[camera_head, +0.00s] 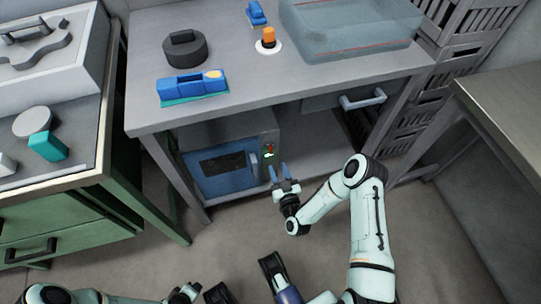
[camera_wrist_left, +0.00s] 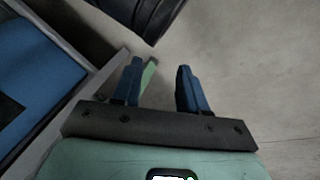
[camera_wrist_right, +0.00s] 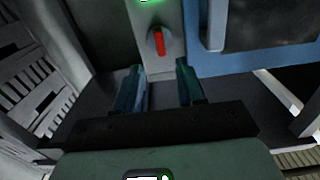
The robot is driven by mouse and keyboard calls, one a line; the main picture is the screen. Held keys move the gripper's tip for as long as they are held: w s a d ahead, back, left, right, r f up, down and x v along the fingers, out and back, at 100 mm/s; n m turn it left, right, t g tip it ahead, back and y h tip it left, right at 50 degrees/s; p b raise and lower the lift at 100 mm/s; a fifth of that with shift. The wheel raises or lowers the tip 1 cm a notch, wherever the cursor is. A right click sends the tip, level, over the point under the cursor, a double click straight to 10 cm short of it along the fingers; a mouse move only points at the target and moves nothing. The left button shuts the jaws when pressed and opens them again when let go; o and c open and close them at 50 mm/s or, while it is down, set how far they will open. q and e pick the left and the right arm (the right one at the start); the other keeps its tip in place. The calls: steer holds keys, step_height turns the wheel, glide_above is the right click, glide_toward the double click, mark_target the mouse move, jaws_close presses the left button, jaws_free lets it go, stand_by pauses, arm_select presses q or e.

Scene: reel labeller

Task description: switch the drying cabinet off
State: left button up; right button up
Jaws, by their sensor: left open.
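The drying cabinet (camera_head: 222,172) stands on the low shelf under the grey table, with a blue door and a dark window. Its narrow grey control panel, right of the door, carries a red switch (camera_head: 270,147) and a glowing green light (camera_head: 268,155). In the right wrist view the red switch (camera_wrist_right: 159,42) is a slightly tilted bar, with the green light (camera_wrist_right: 150,1) at the top edge. My right gripper (camera_head: 279,174) is open and empty, just in front of the panel, apart from the switch. My left gripper (camera_wrist_left: 160,88) is open and empty over the floor.
The grey table (camera_head: 345,85) overhangs the cabinet, with a drawer handle (camera_head: 362,100) to the right. On top are a blue device (camera_head: 192,86), a dark round object (camera_head: 185,50), an orange beacon (camera_head: 268,38) and a clear bin (camera_head: 350,35). Grey crates (camera_head: 415,115) stand at right.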

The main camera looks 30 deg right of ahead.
mark_target(271, 152)
steer(key=b+x, duration=0.1)
steer(key=x, duration=0.5)
steer(key=shift+w+f, duration=0.1)
steer(key=shift+w, duration=0.05)
arm_select(q)
steer(key=shift+s+a+f+g+b, duration=0.1)
steer(key=shift+s+a+f, duration=0.1)
steer(key=shift+f, duration=0.3)
steer(key=shift+s+a+f+g+b, duration=0.1)
steer(key=shift+s+a+f, duration=0.1)
steer(key=shift+f, duration=0.3)
steer(key=shift+s+a+f+g+b, duration=0.1)
steer(key=shift+s+f, duration=0.1)
steer(key=shift+f, duration=0.3)
arm_select(e)
steer(key=shift+w+d, duration=0.1)
steer(key=shift+w, duration=0.5)
jaws_close()
